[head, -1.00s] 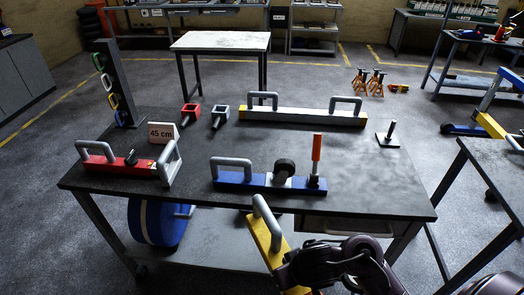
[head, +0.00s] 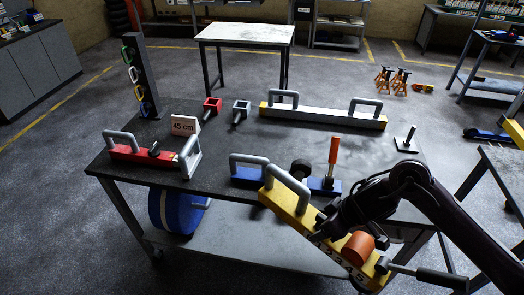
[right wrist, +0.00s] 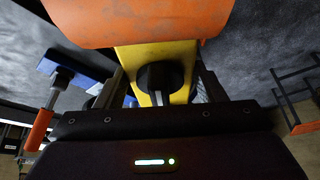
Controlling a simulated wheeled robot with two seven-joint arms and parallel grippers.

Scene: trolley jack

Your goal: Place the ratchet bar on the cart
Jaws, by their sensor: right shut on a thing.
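A yellow bar (head: 290,203) with a grey loop handle, an orange cylinder (head: 358,247) and a dark-gripped lever hangs tilted in front of the near edge of the black-topped cart (head: 225,140). My right gripper (head: 335,222) is shut on the yellow bar near its middle. In the right wrist view, the yellow bar (right wrist: 185,60) lies between the fingers, with a black round knob and the orange cylinder (right wrist: 130,20) close by. The bar's far end overlaps the blue bar (head: 245,175) in the head view; I cannot tell if they touch. My left gripper is not in view.
The cart's middle is clear. A blue wheel (head: 172,212) sits below.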

